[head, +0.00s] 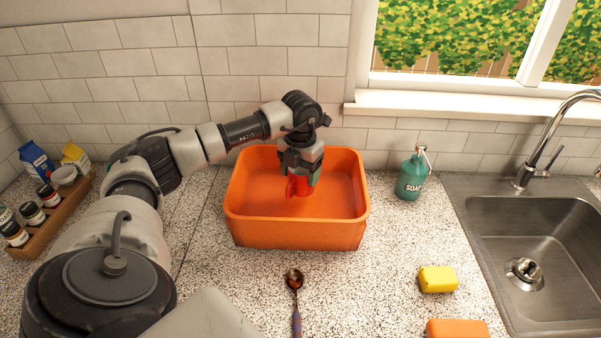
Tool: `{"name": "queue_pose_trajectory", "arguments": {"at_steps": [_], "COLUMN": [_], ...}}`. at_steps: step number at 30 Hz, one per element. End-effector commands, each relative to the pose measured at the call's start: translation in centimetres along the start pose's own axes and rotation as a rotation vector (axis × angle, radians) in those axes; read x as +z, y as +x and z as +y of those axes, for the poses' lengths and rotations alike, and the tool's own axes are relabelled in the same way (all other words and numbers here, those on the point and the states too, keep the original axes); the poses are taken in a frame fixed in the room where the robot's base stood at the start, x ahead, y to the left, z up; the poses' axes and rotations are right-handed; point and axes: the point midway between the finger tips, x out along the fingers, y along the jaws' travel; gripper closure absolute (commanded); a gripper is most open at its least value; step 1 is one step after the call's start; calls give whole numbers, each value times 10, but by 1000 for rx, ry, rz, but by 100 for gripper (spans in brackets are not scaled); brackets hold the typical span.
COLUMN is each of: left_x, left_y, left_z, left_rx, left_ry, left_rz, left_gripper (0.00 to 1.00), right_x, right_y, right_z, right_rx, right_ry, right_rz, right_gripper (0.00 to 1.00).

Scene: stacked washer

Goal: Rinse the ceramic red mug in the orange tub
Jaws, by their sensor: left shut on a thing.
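The orange tub (295,233) stands on the speckled counter in the middle of the head view. The red mug (303,188) is inside the tub's opening, below my left gripper, and its upper part is hidden by the fingers. My left gripper (301,174) points down over the tub and is shut on the red mug. I cannot tell whether the mug touches the tub's floor. My right gripper is not in the view.
A teal soap bottle (412,175) stands right of the tub, left of the metal sink (540,235). A yellow sponge (437,279), an orange block (457,328) and a spoon (296,290) lie in front. A wooden rack (50,222) with jars is at left.

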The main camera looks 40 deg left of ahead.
Motion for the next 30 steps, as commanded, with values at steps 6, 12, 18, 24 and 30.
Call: {"name": "queue_pose_trajectory", "arguments": {"at_steps": [6,12,18,24,30], "left_x": [0,0,0,0,0], "left_y": [-22,-37,-53,-69,-85], "left_z": [0,0,0,0,0], "left_rx": [-1,0,0,-1,-1], "left_ry": [0,0,0,0,0], "left_rz": [-2,-1,-1,-3,-3], "left_gripper": [66,66,66,66,66], "right_x": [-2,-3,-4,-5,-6], "right_y": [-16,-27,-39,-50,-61], "right_z": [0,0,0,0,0], "right_rx": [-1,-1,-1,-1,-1], "right_ry": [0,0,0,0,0], "right_rz": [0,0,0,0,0], "right_gripper": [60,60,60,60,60]}}
